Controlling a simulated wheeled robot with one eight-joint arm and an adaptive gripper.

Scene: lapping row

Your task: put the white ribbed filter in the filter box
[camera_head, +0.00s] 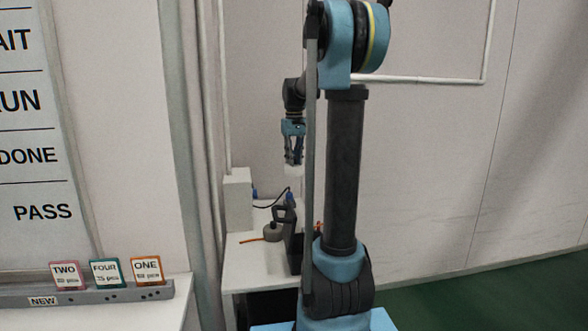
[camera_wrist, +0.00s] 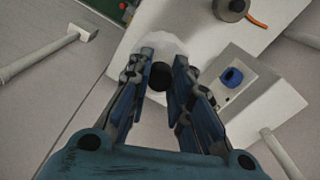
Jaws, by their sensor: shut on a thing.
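My gripper (camera_head: 293,148) is raised above the small white workbench in the head view, pointing down. A white piece, apparently the white ribbed filter (camera_head: 293,158), is between its fingertips. In the wrist view my gripper (camera_wrist: 163,58) has its two fingers on either side of this pale, many-sided filter (camera_wrist: 161,42), with a dark round part showing nearer the palm. The ribs are too small to make out. I cannot tell for certain which thing is the filter box; a dark open-looking item (camera_head: 292,240) on the bench is partly hidden behind my arm.
A pale box (camera_head: 238,200) with a blue round fitting (camera_wrist: 232,77) stands at the bench's back left. A grey round piece (camera_head: 272,232) with an orange tube is on the bench. Cards (camera_head: 105,272) stand on a rail at left. A wall is close behind.

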